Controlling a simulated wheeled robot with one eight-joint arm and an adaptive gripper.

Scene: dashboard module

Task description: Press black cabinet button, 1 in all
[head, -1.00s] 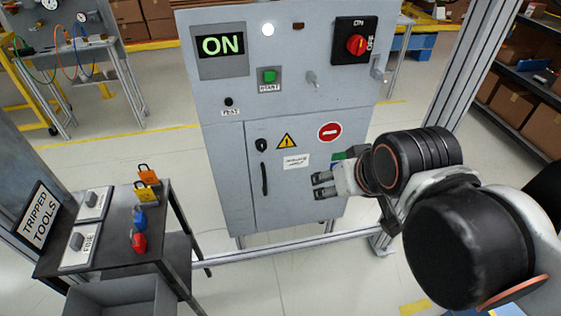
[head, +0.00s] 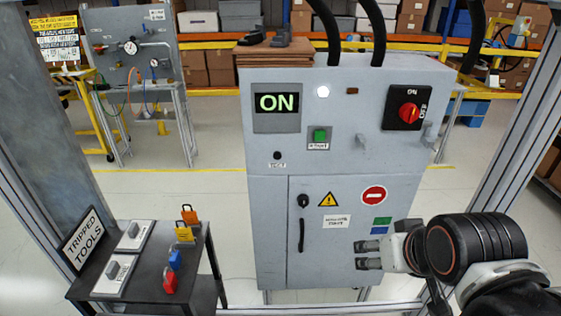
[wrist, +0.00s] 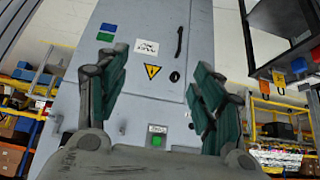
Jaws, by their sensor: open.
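The grey cabinet (head: 265,210) stands upright ahead of me; its front also shows upside down in the wrist view (wrist: 135,100). A small black button (head: 277,155) sits on its upper panel, above a small label and below the lit ON display (head: 277,102). A green button (head: 320,135) is to its right and shows in the wrist view (wrist: 157,141). My gripper (head: 368,255) is open and empty in front of the lower right door, right of and below the black button. Its green-padded fingers are apart in the wrist view (wrist: 157,80). The black button is not clear there.
A black door handle (head: 301,235) is below. A dark table (head: 190,260) with padlocks and a TRIPPED TOOLS sign (head: 82,238) stands left. Metal frame posts flank the cabinet.

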